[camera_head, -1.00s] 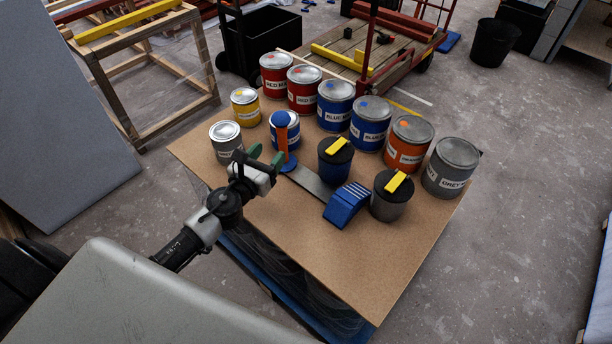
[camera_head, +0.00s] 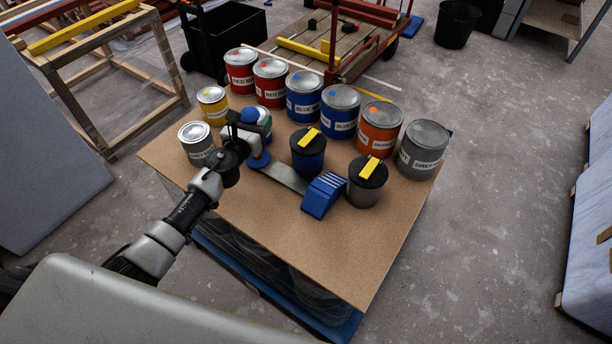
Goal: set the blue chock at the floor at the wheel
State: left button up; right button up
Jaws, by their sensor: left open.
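The blue chock (camera_head: 323,195) is a wedge with white stripes, on the near part of the brown tabletop (camera_head: 290,250). A flat grey strip (camera_head: 283,177) runs from it to a round blue foot (camera_head: 260,160). In the earlier view an orange post with a blue knob stands on that foot; now my left gripper mostly hides it. My left gripper (camera_head: 250,126) is open at the post; I cannot tell whether it touches. A cart wheel (camera_head: 390,49) shows on the floor behind the table. My right gripper is not in view.
Red, blue, orange, grey and yellow paint cans line the back of the table. Two dark-lidded pots (camera_head: 366,182) with yellow handles stand beside the chock. A wooden-decked cart (camera_head: 330,45) and a black bucket (camera_head: 457,24) stand beyond. Floor right of the table is clear.

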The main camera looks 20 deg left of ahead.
pick_arm(q)
grip_shut()
dwell(0.3)
jog(key=shift+r, duration=0.2)
